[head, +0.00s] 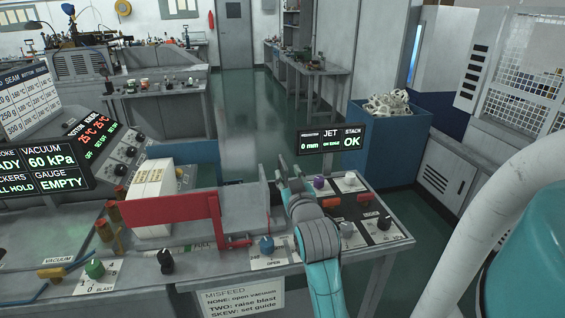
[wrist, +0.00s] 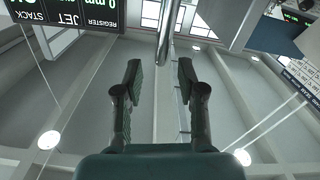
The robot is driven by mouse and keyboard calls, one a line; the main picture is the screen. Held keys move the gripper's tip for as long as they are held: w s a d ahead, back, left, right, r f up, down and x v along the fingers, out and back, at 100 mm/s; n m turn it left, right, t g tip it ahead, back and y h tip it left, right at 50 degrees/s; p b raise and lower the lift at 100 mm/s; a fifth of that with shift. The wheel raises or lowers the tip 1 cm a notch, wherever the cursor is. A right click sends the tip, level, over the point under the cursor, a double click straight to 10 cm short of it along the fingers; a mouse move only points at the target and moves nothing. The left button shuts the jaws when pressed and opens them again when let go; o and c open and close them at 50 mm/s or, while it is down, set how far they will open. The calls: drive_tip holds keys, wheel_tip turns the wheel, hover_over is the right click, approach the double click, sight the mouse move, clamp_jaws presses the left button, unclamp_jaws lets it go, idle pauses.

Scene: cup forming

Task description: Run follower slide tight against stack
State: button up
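The stack (head: 153,192) is a pale block of sheets standing on the grey machine bed, left of centre in the head view. A red plate (head: 172,209), which looks like the follower slide, stands in front of the stack and reaches right with a small foot. It hides the stack's lower part, so I cannot tell whether they touch. My gripper (head: 283,171) is right of the red plate, raised above the bed and apart from it. In the wrist view my gripper (wrist: 159,72) has its fingers spread, with nothing between them.
A panel of knobs (head: 347,229) lies right of my gripper. A small display (head: 331,140) reads 0 mm and STACK OK. A blue bin (head: 386,145) of pale pieces stands behind right.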

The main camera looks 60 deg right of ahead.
sight(285, 166)
drive_tip(key=x, duration=0.7)
drive_tip(key=shift+w, duration=0.1)
clamp_jaws()
